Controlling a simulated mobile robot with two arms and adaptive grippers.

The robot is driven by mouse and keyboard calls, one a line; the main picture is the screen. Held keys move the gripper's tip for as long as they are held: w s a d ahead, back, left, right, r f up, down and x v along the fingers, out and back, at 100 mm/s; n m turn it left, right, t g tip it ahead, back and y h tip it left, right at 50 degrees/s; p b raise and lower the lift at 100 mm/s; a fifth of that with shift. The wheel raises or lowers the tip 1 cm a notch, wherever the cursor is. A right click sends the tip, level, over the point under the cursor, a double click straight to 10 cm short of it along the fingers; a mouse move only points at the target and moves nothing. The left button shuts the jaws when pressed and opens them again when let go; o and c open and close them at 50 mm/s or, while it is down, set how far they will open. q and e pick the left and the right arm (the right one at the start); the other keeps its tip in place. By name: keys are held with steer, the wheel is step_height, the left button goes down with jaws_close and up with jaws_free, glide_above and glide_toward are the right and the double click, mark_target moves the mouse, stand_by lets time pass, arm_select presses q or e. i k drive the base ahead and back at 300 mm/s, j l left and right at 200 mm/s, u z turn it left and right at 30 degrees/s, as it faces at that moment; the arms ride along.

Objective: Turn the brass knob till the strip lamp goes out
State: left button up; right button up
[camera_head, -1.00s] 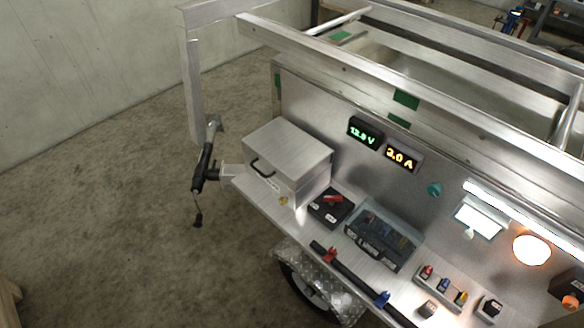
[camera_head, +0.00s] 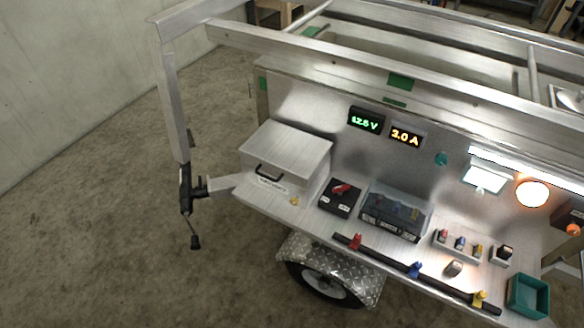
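A small brass-coloured knob (camera_head: 294,201) sits on the bench by the front right corner of the metal box. The strip lamp (camera_head: 520,167) runs along the upper right of the panel and glows white. A green voltage display (camera_head: 366,120) and an amber current display (camera_head: 406,135) are lit on the panel; the amber one seems to read 3.0 A. Neither of my grippers shows in this view.
A lidded metal box (camera_head: 287,158) stands at the bench's left end. A red-handled switch (camera_head: 341,195), a clear-covered fuse box (camera_head: 395,212) and several small switches fill the bench. A teal bin (camera_head: 527,297) sits right. Bare floor lies left.

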mark_target(294, 201)
steer(key=k+l+u, duration=0.15)
steer(key=l, duration=0.25)
steer(key=k+l+u, duration=0.35)
steer(key=k+l, duration=0.2)
steer(key=l, duration=0.2)
